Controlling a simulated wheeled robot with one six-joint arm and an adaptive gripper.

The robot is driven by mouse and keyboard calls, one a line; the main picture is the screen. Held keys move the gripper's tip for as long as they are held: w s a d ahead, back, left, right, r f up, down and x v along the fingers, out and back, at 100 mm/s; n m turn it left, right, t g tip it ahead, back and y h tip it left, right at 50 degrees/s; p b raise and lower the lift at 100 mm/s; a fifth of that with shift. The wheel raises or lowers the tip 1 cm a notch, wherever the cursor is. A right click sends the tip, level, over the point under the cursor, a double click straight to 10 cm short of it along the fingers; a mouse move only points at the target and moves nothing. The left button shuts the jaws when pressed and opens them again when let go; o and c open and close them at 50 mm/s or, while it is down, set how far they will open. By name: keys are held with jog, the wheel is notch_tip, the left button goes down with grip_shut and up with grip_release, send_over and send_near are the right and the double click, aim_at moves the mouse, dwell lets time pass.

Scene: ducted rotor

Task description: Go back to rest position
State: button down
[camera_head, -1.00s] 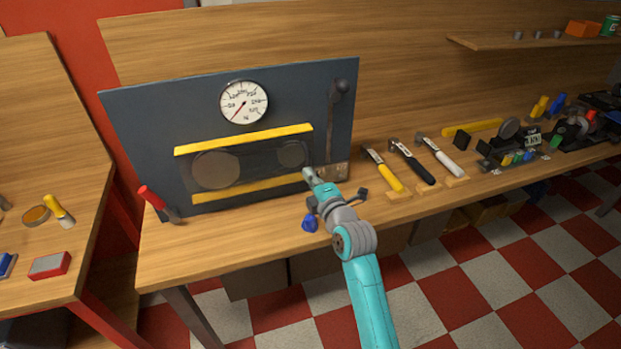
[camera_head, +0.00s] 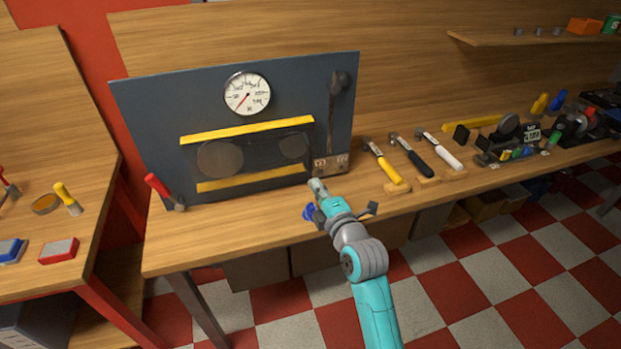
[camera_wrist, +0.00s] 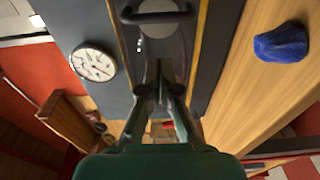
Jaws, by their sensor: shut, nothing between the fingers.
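My gripper (camera_head: 317,186) is in front of the dark panel's lower right part, above the bench's front area. In the wrist view my gripper (camera_wrist: 160,68) has its two fingers together with nothing between them. The dark panel (camera_head: 300,85) stands upright on the bench and carries a round white gauge (camera_head: 247,93), two yellow bars with round discs between them, and a lever (camera_head: 332,110) at the right. The wrist view also shows the gauge (camera_wrist: 93,63) and a dark handle (camera_wrist: 156,16) close beyond the fingers.
A blue object (camera_head: 308,212) lies beside my gripper, partly hidden by it. A red-handled tool (camera_head: 158,185) is at the panel's left. Several hammers (camera_head: 385,165) lie to the right on the wooden bench (camera_head: 215,240). A second bench (camera_head: 98,210) is at the left.

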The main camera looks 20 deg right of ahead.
jog(key=s+f+m+g+h, duration=0.1)
jog(key=s+f+m, duration=0.5)
jog(key=s, duration=0.8)
jog(key=s+f+m+g+h, duration=0.1)
jog(key=s+f+m, duration=0.3)
jog(key=s+f, duration=0.75)
jog(key=s+r+m, duration=0.3)
jog(key=s+m, duration=0.1)
jog(key=s, duration=0.9)
jog(key=s+r+m+g, duration=0.1)
jog(key=s+r+m, duration=0.3)
jog(key=s, duration=0.9)
jog(key=shift+s+a+m, duration=0.2)
jog(key=shift+a+m, duration=0.25)
jog(key=shift+m, duration=0.05)
